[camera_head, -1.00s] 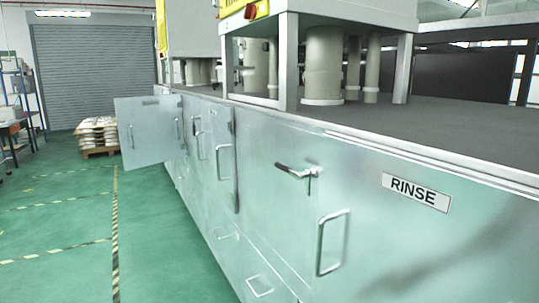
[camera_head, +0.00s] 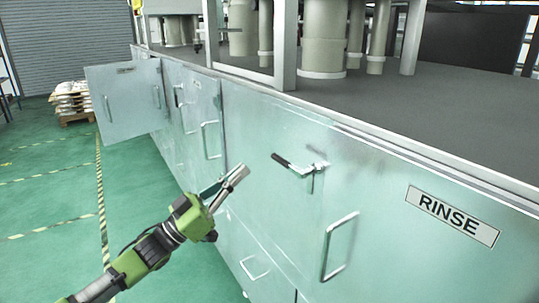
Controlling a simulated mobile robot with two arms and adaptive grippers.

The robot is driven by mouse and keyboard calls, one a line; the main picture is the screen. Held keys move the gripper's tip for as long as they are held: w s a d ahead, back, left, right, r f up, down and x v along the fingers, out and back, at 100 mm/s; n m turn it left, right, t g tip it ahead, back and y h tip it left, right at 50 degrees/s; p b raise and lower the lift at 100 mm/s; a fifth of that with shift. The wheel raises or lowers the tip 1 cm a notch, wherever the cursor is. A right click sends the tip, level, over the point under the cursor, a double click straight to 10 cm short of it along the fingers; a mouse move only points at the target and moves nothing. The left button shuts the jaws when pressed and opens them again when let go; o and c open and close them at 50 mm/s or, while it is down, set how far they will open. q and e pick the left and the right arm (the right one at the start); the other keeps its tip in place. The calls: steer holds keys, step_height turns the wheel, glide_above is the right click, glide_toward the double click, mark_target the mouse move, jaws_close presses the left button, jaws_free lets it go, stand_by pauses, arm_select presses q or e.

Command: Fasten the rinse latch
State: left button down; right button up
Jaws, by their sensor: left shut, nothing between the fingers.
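The rinse latch (camera_head: 300,168) is a metal lever with a dark grip, mounted on the cabinet front left of the RINSE label (camera_head: 452,215). Its lever points left and slightly up from its pivot, and a short metal piece hangs below the pivot. The rinse door handle (camera_head: 338,246) is a vertical bar below and right of the latch. My left gripper (camera_head: 239,173) is in front of the cabinet, left of the latch and apart from it. Its fingers point up and right, shut and empty. My right gripper is not in view.
A cabinet door (camera_head: 130,100) stands open farther along at the left. Other handles (camera_head: 211,140) stick out of the front. A grey worktop (camera_head: 430,120) carries frames and pipes. The green floor at the left is clear up to a stacked pallet (camera_head: 73,100).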

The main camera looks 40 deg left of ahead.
mark_target(272, 156)
arm_select(q)
steer(key=shift+d, duration=0.1)
steer(key=w+d+p, duration=0.1)
steer(key=w, duration=0.2)
steer(key=w+d+r+p, duration=0.1)
steer(key=w+p, duration=0.1)
steer(key=w+d+r+p, duration=0.1)
steer(key=w+p, duration=0.1)
steer(key=w, duration=0.1)
steer(key=shift+w+d, duration=0.15)
steer(key=shift+w, duration=0.15)
steer(key=shift+f, duration=0.5)
steer(key=shift+w, duration=0.1)
